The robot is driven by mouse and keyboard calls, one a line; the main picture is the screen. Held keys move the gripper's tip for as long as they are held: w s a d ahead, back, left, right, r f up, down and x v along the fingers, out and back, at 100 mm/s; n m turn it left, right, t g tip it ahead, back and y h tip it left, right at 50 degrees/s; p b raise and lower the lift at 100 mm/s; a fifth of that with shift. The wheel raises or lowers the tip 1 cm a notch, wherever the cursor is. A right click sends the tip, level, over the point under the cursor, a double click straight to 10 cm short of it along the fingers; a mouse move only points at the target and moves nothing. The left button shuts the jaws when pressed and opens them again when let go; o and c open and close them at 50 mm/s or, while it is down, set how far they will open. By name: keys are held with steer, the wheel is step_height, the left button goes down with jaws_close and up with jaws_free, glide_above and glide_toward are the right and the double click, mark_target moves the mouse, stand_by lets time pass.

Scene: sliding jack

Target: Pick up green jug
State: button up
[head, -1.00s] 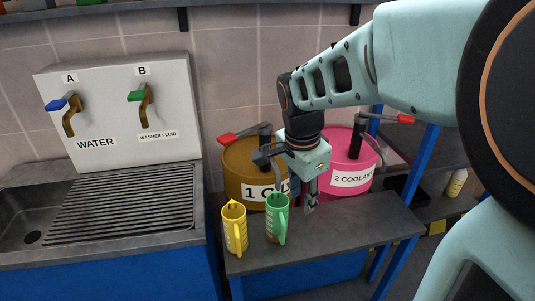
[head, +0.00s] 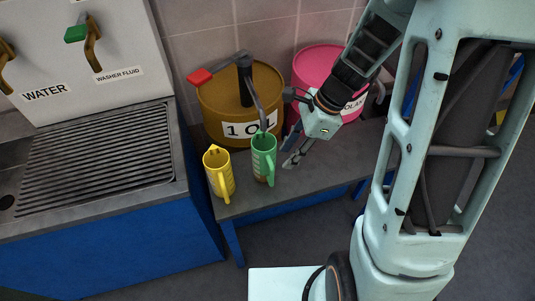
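The green jug (head: 263,156) stands upright on the grey bench (head: 240,206), in front of the brown drum marked "1 OIL". Its handle faces the front right. Something brownish shows near its base. The drum's spout comes down at the jug's rim in the picture; I cannot tell if it is inside. My gripper (head: 292,160) is just right of the jug, pointing down and left, apart from it. Its fingers overlap in this view, so their opening is unclear. I see nothing held in it.
A yellow jug (head: 218,173) stands close left of the green one. The brown drum (head: 222,97) with a red-handled pump (head: 245,80) is behind. A pink drum (head: 316,62) is behind my gripper. A sink with a ribbed drainer (head: 100,160) lies left.

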mark_target(272, 176)
steer(key=b+x, duration=0.9)
steer(key=x, duration=0.2)
steer(key=shift+f, duration=0.4)
steer(key=shift+r, duration=0.1)
jaws_close()
